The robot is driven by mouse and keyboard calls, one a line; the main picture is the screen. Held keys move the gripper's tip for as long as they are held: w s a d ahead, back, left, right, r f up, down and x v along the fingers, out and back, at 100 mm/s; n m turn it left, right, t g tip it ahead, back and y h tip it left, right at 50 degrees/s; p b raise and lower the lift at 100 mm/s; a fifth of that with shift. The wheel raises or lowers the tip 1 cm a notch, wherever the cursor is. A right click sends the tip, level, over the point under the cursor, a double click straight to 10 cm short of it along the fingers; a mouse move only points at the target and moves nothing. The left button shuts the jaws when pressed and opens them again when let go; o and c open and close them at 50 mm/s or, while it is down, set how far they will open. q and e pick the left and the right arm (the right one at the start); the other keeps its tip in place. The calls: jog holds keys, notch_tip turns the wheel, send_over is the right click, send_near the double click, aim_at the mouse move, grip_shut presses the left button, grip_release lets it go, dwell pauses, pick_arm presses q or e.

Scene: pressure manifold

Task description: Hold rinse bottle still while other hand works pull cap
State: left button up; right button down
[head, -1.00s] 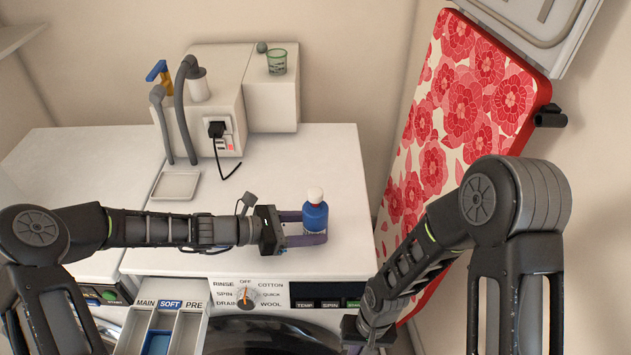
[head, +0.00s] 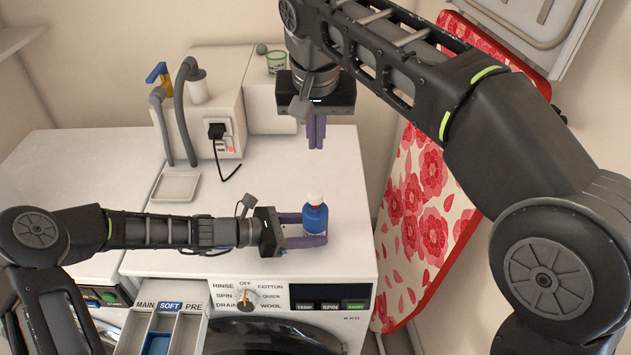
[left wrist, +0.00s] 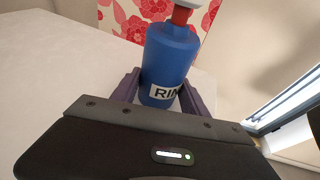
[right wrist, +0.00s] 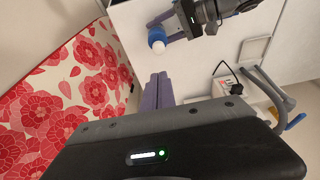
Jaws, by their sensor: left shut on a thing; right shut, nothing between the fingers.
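The rinse bottle (head: 315,219) is blue with a white pull cap (head: 315,198) and stands upright on the white washer top. My left gripper (head: 306,231) is shut around the bottle's lower body. In the left wrist view the bottle (left wrist: 168,62) sits between the two fingers, with part of its label showing and a red band under the cap. My right gripper (head: 316,133) is shut and empty, pointing down above and behind the bottle, apart from it. In the right wrist view the cap (right wrist: 157,45) shows beyond the closed fingers (right wrist: 158,92).
A white unit with hoses (head: 187,105) and a plugged-in black cord stands at the back left. A small tray (head: 175,187) lies on the top. A floral ironing board (head: 415,220) leans at the right. An open detergent drawer (head: 160,318) juts out at the front. The top around the bottle is clear.

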jog(key=shift+f, duration=0.25)
send_near(316, 191)
jog(key=x, duration=0.5)
jog(key=shift+w+f, duration=0.25)
jog(key=shift+f, duration=0.5)
jog(key=shift+f, duration=0.1)
